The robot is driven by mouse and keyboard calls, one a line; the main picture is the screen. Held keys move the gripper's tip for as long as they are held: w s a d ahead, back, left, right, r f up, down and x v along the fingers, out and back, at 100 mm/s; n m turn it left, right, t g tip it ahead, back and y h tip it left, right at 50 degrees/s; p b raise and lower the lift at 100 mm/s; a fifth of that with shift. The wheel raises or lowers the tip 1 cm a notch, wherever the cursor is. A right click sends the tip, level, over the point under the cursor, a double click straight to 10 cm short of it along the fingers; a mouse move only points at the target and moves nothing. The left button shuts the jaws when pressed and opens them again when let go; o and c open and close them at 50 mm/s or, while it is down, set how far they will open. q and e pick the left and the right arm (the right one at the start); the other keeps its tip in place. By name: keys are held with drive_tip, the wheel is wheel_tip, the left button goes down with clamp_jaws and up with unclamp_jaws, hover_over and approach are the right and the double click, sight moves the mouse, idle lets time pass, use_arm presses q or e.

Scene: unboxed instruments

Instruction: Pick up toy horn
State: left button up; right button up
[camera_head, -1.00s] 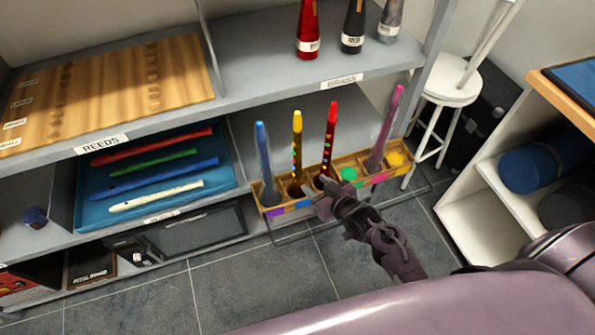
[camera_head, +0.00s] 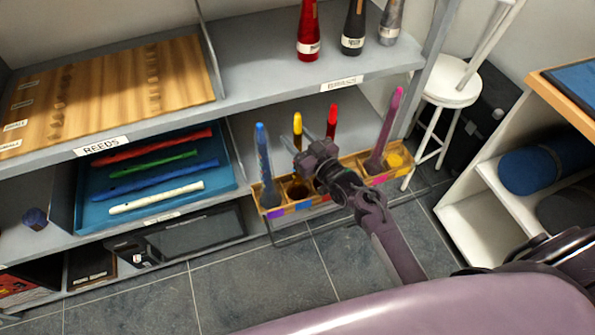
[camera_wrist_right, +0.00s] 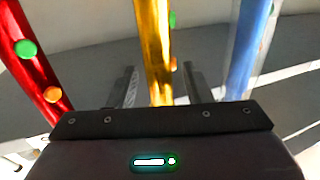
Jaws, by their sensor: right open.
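Several toy horns stand upright in a wooden rack (camera_head: 299,207): a blue one (camera_head: 263,150), a yellow one (camera_head: 298,123), a red one (camera_head: 332,118) and a pink one (camera_head: 388,125). My right gripper (camera_head: 298,146) is open in front of the yellow horn, hiding its lower part and much of the red horn. In the right wrist view, the yellow horn (camera_wrist_right: 153,45) stands between the two open fingers of the right gripper (camera_wrist_right: 161,85). There the red horn (camera_wrist_right: 32,62) is at the left and the blue horn (camera_wrist_right: 250,45) at the right. My left gripper is not in view.
The grey shelf above (camera_head: 270,78) holds a red bottle-like piece (camera_head: 308,30), a black one and a grey one. A blue tray (camera_head: 83,208) with several recorders is left of the rack. A white stool (camera_head: 452,90) stands behind right.

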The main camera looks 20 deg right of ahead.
clamp_jaws()
drive_tip(key=shift+r, duration=0.1)
idle(0.4)
wheel_tip(320, 180, up, 20)
drive_tip(key=shift+p, duration=0.4)
